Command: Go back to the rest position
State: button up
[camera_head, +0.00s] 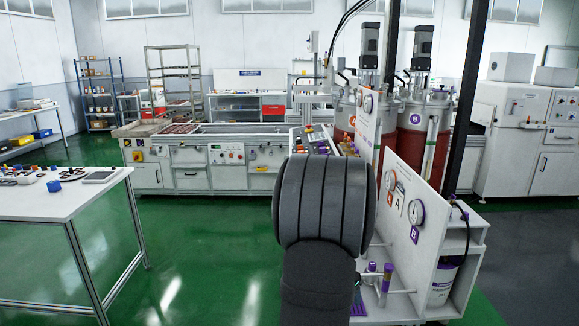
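A large dark grey ribbed, rounded part of my own arm (325,205) fills the middle of the head view, with a darker link below it. My gripper cannot be made out; no fingertips show. The task names no object apart from my arm's pose. The arm stands in front of a white dispensing station (445,225) with gauges and hides part of its left side.
A white table (75,200) with small parts stands at the left. The conveyor bench (205,165) runs across the back. Two tanks marked A and B (415,140) stand behind the dispensing station. Green floor (200,250) is clear between the table and my arm.

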jog(key=s+f+m+g, duration=0.1)
jog(key=s+f+m, duration=0.3)
jog(key=s, duration=0.3)
jog(key=shift+d+f+m+h, duration=0.2)
jog(key=shift+d+m+h, duration=0.1)
jog(key=shift+d+h, duration=0.1)
jog(key=shift+s+a, duration=0.1)
jog(key=shift+s, duration=0.1)
jog(key=w+r+n+t+y, duration=0.1)
jog(key=w+r+n, duration=0.4)
jog(key=w, duration=0.3)
jog(key=shift+w+a, duration=0.3)
jog(key=shift+w, duration=0.05)
dwell(0.6)
